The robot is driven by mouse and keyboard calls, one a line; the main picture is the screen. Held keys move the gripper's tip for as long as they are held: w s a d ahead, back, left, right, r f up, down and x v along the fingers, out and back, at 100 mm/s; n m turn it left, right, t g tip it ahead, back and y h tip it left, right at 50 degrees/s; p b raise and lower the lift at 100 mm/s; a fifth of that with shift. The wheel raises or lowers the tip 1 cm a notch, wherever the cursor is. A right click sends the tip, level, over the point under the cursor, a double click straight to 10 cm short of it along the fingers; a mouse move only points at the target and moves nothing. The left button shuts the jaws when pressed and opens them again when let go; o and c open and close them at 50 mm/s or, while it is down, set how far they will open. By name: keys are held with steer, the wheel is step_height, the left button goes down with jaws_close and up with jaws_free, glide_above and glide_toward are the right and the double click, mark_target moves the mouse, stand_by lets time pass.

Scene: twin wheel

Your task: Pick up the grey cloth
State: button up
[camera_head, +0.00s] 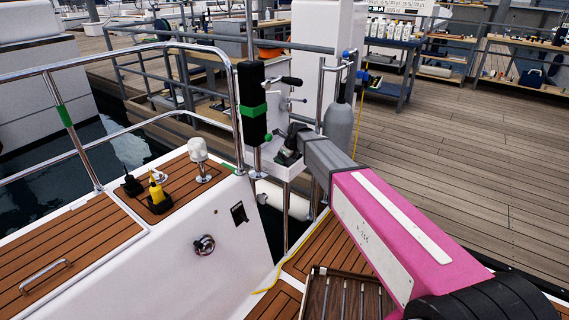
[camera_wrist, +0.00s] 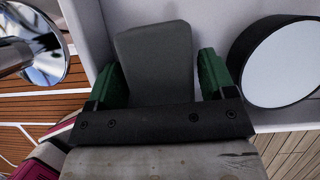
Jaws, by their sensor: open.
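In the wrist view, a flat dark grey piece (camera_wrist: 155,50), which looks like the grey cloth, lies on a pale surface. My gripper (camera_wrist: 158,78) has its two green fingers apart, one on each side of this piece. There is a small gap at the right finger; whether the left finger touches cannot be told. In the head view, my gripper (camera_head: 287,157) is at the far end of my arm, low over a small white ledge (camera_head: 268,172) by the white post. The cloth cannot be made out in the head view.
A black round thing with a pale face (camera_wrist: 285,62) stands close right of my gripper, and a chrome round part (camera_wrist: 35,45) is at left. In the head view, a black post with a green band (camera_head: 252,103) and a grey cylinder (camera_head: 339,125) flank my gripper.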

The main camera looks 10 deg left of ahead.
steer(key=c, duration=0.7)
steer(key=shift+r, duration=0.15)
step_height(320, 180, up, 10)
steer(key=shift+f, duration=0.1)
